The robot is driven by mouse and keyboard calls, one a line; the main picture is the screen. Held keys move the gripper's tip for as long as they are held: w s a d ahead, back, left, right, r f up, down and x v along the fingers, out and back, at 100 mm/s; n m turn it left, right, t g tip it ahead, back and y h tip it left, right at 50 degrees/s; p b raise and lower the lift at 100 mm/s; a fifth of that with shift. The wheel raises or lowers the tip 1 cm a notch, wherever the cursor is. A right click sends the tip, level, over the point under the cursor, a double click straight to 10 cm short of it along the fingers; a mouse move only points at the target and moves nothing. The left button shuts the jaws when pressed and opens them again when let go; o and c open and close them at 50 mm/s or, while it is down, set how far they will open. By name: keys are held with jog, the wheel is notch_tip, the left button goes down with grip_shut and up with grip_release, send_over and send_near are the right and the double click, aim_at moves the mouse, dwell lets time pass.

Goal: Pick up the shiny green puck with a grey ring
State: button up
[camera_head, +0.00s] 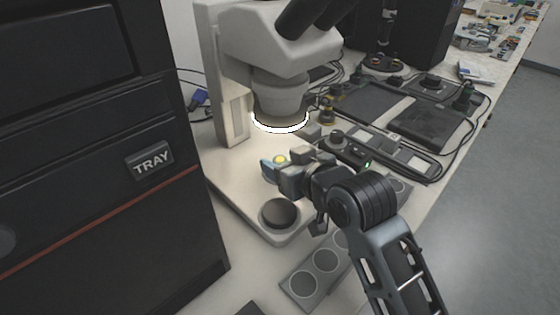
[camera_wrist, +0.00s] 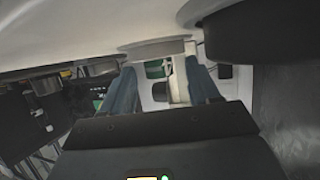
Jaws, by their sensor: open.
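In the head view, my gripper (camera_head: 277,165) is over the microscope's pale base, below and in front of the ring light. It is open, with its fingers pointing left. A small yellow spot (camera_head: 280,159) shows at the fingers; I cannot tell whether it is part of the puck. In the wrist view, my gripper (camera_wrist: 160,68) has its two blue-grey fingers spread apart. A dark green round thing (camera_wrist: 155,68), probably the puck, shows between the fingertips. Its grey ring is not clear, and I cannot tell whether a finger touches it.
The microscope (camera_head: 270,45) rises close above my gripper. A black round plate (camera_head: 280,213) is on its base. A grey holder with round recesses (camera_head: 318,268) lies in front. A large black cabinet marked TRAY (camera_head: 100,200) fills the left. Cables and dark devices (camera_head: 425,125) crowd the right.

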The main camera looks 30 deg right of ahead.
jog(key=shift+c, duration=0.3)
jog(key=c, duration=1.1)
jog(key=shift+o, duration=0.2)
jog(key=shift+r, duration=0.5)
notch_tip(320, 180, up, 4)
jog(key=shift+f, duration=0.2)
jog(key=s+d+r, duration=0.3)
jog(key=d+r, duration=0.3)
jog(key=d, duration=0.5)
jog(key=shift+s+r+p, duration=0.25)
jog(key=shift+s+p, duration=0.1)
jog(key=shift+s, duration=0.1)
